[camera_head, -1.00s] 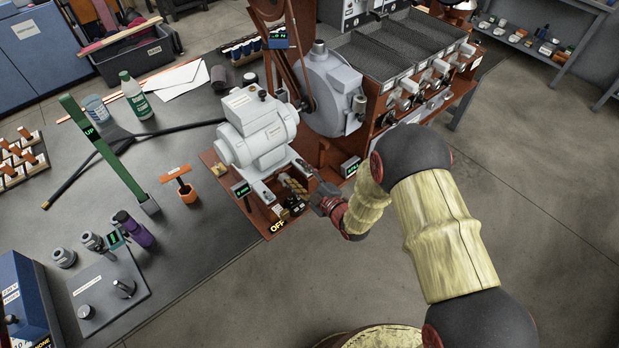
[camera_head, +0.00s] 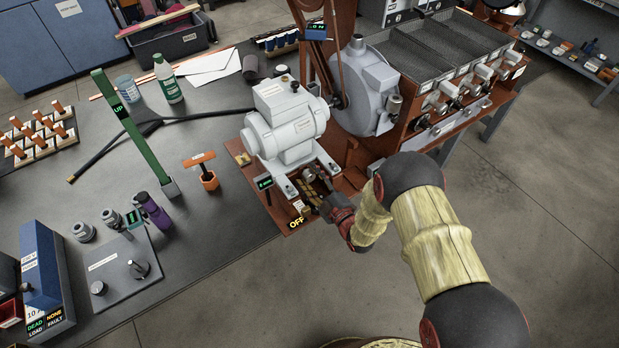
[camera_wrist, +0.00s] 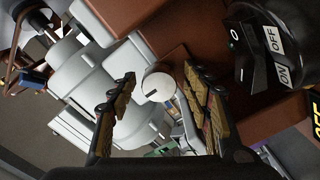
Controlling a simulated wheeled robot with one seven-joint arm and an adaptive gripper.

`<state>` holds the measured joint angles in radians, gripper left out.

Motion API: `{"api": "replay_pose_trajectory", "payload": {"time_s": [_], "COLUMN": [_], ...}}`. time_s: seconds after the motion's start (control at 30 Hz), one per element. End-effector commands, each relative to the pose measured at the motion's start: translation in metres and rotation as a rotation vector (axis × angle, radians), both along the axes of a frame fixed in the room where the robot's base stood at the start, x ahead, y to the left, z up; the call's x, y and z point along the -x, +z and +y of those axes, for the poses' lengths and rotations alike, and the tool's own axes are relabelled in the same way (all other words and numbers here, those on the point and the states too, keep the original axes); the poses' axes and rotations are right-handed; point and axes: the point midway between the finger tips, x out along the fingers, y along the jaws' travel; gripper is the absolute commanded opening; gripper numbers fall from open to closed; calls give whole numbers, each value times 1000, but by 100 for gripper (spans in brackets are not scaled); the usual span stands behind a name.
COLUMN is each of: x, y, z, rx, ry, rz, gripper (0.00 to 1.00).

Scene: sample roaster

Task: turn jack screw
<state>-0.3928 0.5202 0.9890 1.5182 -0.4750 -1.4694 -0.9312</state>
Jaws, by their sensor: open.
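A pale round knob with a dark slot across its face, which looks like the jack screw (camera_wrist: 158,86), lies between my fingers in the wrist view. My gripper (camera_wrist: 160,78) is open, one finger on each side of the knob, and I see gaps on both sides. In the head view my gripper (camera_head: 322,187) is low at the front of the grey motor (camera_head: 285,124), by its rails. The motor sits on a red-brown base plate (camera_head: 243,160). My fingers hide the screw in the head view.
A black ON/OFF switch (camera_wrist: 262,45) is close to my right finger in the wrist view. A roaster drum (camera_head: 362,98) stands behind. An orange T-handled tool (camera_head: 207,178) and a green lever (camera_head: 130,125) are on the bench to the left.

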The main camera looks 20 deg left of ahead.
Motion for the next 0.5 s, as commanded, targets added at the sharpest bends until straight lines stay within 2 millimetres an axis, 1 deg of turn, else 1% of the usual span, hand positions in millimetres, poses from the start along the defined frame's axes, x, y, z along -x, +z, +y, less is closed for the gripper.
{"api": "replay_pose_trajectory", "payload": {"time_s": [0.3,0.5], "x": [-2,-2], "y": [0,0], "z": [2,2], "rx": [0,0], "ry": [-1,-1], "rz": [0,0], "gripper": [49,37]}}
